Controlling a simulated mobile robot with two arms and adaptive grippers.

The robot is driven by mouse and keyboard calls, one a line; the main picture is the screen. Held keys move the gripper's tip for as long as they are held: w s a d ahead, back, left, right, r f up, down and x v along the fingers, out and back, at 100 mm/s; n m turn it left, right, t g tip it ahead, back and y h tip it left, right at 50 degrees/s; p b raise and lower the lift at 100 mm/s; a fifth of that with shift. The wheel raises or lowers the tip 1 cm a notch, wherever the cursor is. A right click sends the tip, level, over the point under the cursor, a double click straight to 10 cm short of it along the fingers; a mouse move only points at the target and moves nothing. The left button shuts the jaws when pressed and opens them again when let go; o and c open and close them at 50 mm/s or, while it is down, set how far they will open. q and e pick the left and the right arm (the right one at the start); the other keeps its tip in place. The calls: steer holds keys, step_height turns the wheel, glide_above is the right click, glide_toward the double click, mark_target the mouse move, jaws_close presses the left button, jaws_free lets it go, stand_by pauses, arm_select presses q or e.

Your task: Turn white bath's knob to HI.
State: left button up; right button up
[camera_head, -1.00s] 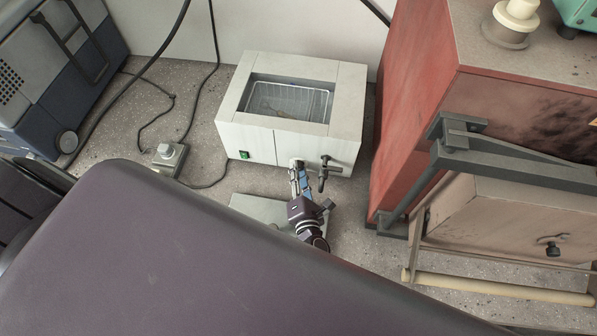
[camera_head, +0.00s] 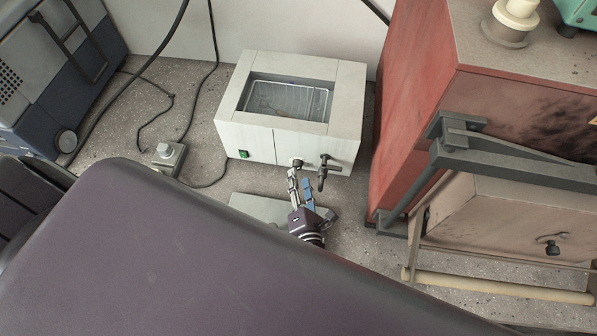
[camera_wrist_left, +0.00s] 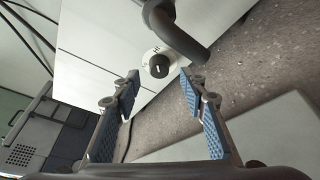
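The white bath (camera_head: 350,102) stands against the back wall with an open basin on top. Its small knob (camera_head: 297,162) is on the front face, left of a dark tap. In the left wrist view the black knob (camera_wrist_left: 158,66) has a pale pointer mark and a white dial with small lettering; the exact setting is hard to tell. My left gripper (camera_head: 299,182) is just in front of the knob. In the left wrist view my left gripper (camera_wrist_left: 160,76) is open and empty, its blue-padded fingers spread, with the knob ahead between the tips. My right gripper is not in view.
The dark tap (camera_head: 323,172) sticks out close to the right of the knob. A grey plate (camera_head: 262,206) lies below the gripper. A red cabinet (camera_head: 415,110) stands to the right. A small grey box (camera_head: 168,157) with a cable sits to the left.

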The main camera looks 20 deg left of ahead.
arm_select(q)
steer(key=v, duration=0.8)
stand_by(0.4)
